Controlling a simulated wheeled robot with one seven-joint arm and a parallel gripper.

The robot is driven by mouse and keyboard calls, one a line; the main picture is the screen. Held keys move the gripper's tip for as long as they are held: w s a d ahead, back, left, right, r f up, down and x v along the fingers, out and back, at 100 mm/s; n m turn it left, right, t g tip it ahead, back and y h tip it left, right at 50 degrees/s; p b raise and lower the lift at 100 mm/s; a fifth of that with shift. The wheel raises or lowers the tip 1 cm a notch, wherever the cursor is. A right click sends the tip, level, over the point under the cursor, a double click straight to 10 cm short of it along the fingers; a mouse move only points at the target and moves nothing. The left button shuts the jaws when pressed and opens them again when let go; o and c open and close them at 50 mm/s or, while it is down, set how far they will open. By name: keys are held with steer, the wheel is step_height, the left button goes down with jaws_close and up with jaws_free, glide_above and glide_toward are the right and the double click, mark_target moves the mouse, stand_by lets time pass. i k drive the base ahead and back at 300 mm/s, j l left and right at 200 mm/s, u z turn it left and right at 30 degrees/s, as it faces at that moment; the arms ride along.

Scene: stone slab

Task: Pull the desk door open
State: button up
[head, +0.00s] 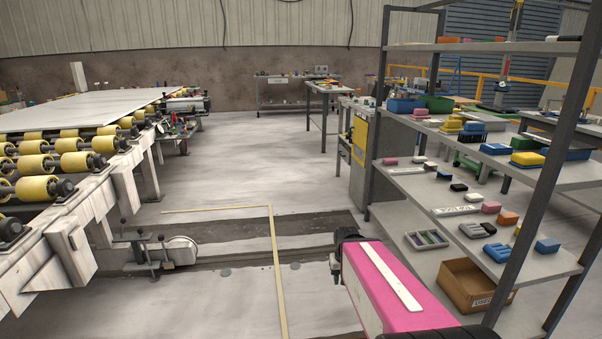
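A grey desk-like cabinet with a yellow panel (360,135) stands beyond the left end of the shelving in the head view. It is the likeliest desk with a door, but its front is seen at a steep angle, and I cannot make out a handle or an open gap. My pink arm reaches in from the bottom right. A small dark tip at its far end, seemingly my gripper (336,268), is over the floor, well short of the cabinet. Its fingers are too small and hidden to read. Nothing is seen held in it.
A roller conveyor (75,220) runs along the left. A metal shelf rack (545,180) with small coloured blocks and a cardboard box (475,285) stands close on the right. Concrete floor (235,185) lies open between them. Worktables (330,90) stand farther back.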

mark_target(360, 127)
steer(key=i, duration=1.15)
steer(key=i+z, duration=0.1)
steer(key=i, duration=1.1)
steer(key=i+j, duration=0.2)
steer(key=i, duration=0.95)
steer(key=i+j+z, duration=0.15)
steer(key=i+z, duration=0.25)
steer(key=i, duration=0.15)
steer(key=i+j+z, duration=0.3)
steer(key=i+z, duration=0.15)
steer(key=i, duration=0.05)
